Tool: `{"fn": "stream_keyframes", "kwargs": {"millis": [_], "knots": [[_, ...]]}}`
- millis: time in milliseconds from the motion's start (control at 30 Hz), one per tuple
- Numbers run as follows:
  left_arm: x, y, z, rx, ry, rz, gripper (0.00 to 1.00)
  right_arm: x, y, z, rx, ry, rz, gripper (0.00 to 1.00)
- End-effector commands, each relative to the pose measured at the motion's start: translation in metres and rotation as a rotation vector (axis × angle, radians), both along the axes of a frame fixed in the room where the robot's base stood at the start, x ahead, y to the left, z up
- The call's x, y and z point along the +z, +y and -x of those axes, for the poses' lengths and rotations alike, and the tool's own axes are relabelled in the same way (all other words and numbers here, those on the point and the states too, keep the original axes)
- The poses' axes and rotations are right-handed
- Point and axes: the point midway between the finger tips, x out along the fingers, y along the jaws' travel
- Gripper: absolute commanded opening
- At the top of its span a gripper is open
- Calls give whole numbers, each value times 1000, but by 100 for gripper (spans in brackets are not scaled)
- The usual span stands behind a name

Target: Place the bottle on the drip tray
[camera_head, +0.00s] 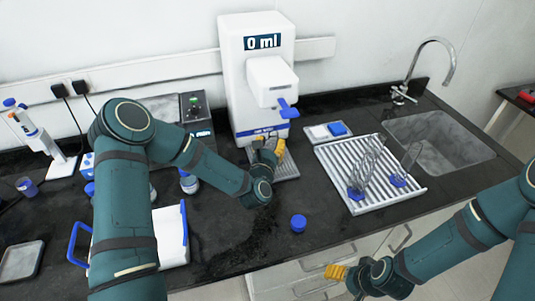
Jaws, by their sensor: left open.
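The white dispenser (243,85) reads "0 ml" and has a blue lever (287,108). The grey ribbed drip tray (290,170) lies at its foot, partly covered by my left gripper. My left gripper (268,146) is open, with its yellow fingertips over the tray below the spout. Whether a bottle stands between these fingers is too small and covered to tell. A small bottle with a blue-and-white label (189,183) stands behind my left forearm, partly hidden. A loose blue cap (298,223) lies on the counter. My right gripper (338,272) is empty-looking in front of the counter, seen edge-on.
A white ribbed drying rack (335,163) with glassware stands right of the drip tray, before the sink (440,137). A small tray with a blue block (337,129) lies behind. A white blue-handled box (172,235) and a pipette stand (60,165) are left. The front middle counter is mostly clear.

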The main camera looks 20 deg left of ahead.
Motion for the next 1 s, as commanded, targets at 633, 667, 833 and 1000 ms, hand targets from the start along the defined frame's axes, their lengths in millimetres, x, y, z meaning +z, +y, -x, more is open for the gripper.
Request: {"fn": "stream_keyframes", "kwargs": {"millis": [633,667,833,1000], "knots": [[1,-4,47,-1,-1,0,37,-5,0,0,0,0,1,72],[1,-4,47,-1,-1,-1,37,-5,0,0,0,0,1,72],[0,-4,47,-1,0,-1,37,-5,0,0,0,0,1,72],[0,-4,47,-1,0,-1,37,-5,0,0,0,0,1,72]]}}
